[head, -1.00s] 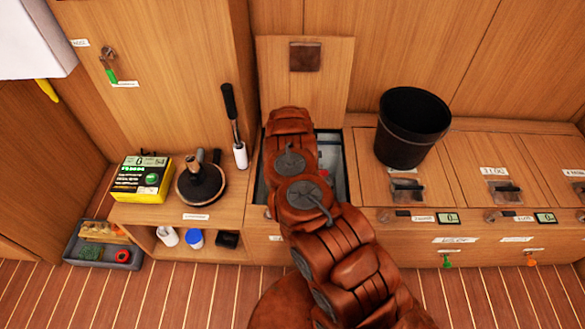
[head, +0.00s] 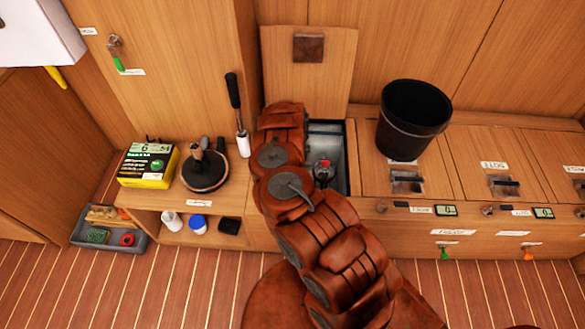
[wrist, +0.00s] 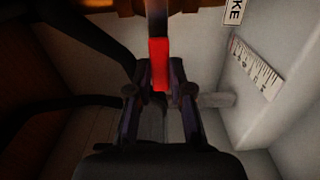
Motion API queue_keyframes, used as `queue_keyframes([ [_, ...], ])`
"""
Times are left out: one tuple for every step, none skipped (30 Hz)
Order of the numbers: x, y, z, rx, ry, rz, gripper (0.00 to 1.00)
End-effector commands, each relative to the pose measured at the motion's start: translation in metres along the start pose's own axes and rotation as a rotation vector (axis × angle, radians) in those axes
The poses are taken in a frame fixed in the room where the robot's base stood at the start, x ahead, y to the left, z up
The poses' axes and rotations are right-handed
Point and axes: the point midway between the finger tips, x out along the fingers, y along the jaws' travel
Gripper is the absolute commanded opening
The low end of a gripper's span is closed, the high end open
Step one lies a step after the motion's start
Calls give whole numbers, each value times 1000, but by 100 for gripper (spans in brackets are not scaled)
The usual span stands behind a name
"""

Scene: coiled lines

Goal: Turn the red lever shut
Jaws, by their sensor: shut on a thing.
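The red lever (wrist: 159,62) stands between my fingers in the wrist view, its dark upper part running out of the top edge. My gripper (wrist: 160,88) is shut on the lever's red part. In the head view a small red bit of the lever (head: 325,162) shows inside the open locker, just right of my arm. My gripper (head: 323,174) is a dark shape at that bit, down in the locker. My arm hides the locker's left part.
The locker's raised lid (head: 305,85) leans against the back wall. A black bucket (head: 412,125) stands on the bench to the right. Pale locker walls rise close to my gripper, one with a scale label (wrist: 254,67). A black-handled roller (head: 243,143) stands to the left.

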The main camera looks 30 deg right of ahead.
Motion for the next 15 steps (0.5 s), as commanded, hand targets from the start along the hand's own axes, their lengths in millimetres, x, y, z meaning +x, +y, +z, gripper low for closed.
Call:
queue_keyframes([
  [0,2,1,1,-1,6,22],
  [0,2,1,1,-1,6,25],
  [0,2,1,0,-1,5,30],
  [0,2,1,0,-1,5,33],
  [0,2,1,0,-1,5,36],
  [0,2,1,0,-1,4,40],
  [0,2,1,0,-1,4,43],
  [0,1,1,0,-1,4,46],
  [0,1,1,0,-1,4,46],
  [0,1,1,0,0,3,46],
  [0,1,1,0,0,3,46],
  [0,1,0,0,0,3,46],
  [0,1,0,-1,0,3,46],
  [0,1,0,0,0,3,46],
  [0,1,0,0,0,2,46],
])
